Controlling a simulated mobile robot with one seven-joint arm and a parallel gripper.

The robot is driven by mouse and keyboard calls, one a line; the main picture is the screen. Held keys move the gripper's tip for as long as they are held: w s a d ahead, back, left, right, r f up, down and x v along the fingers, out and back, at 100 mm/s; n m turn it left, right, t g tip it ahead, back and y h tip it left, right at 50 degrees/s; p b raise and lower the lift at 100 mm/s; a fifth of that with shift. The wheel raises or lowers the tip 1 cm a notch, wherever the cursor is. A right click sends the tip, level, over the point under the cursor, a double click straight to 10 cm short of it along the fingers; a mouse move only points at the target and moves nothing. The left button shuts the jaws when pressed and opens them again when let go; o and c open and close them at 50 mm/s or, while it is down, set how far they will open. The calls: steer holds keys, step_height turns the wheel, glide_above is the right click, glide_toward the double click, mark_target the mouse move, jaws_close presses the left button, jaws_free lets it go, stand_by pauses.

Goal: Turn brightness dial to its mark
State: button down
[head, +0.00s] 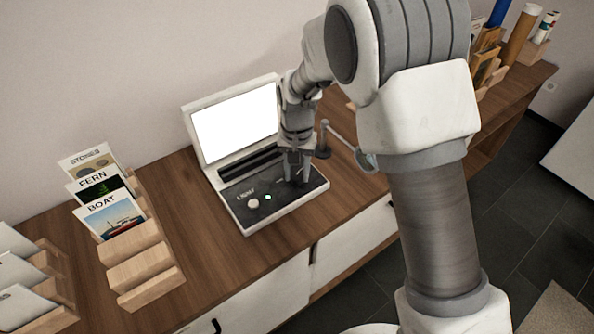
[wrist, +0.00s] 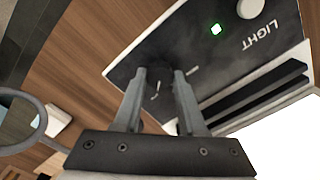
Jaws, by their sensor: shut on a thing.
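The light box (head: 245,215) stands on the wooden table with a black control panel and a lit white screen (head: 235,132). My gripper (head: 297,176) points down at the right part of the panel. In the wrist view my gripper's fingers (wrist: 162,75) are closed around the dark brightness dial (wrist: 159,70), at panel level. The fingers cover much of the dial, and dark on dark makes its edge hard to see. A small pale line shows between the fingers; I cannot tell whether it is the pointer or the mark.
A white round button (head: 253,203) and a green lamp (head: 268,197) sit on the panel's left. A round magnifier (head: 366,160) on a stand is close right of my gripper. A wooden card rack (head: 150,275) stands at left, with bare tabletop between.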

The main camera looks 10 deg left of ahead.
mark_target(297, 175)
steer(key=shift+c, duration=2.4)
jaws_free()
steer(key=shift+r, duration=0.1)
step_height(297, 175, up, 17)
steer(key=p, duration=0.2)
steer(key=shift+r+p, duration=0.15)
steer(key=shift+p, duration=0.15)
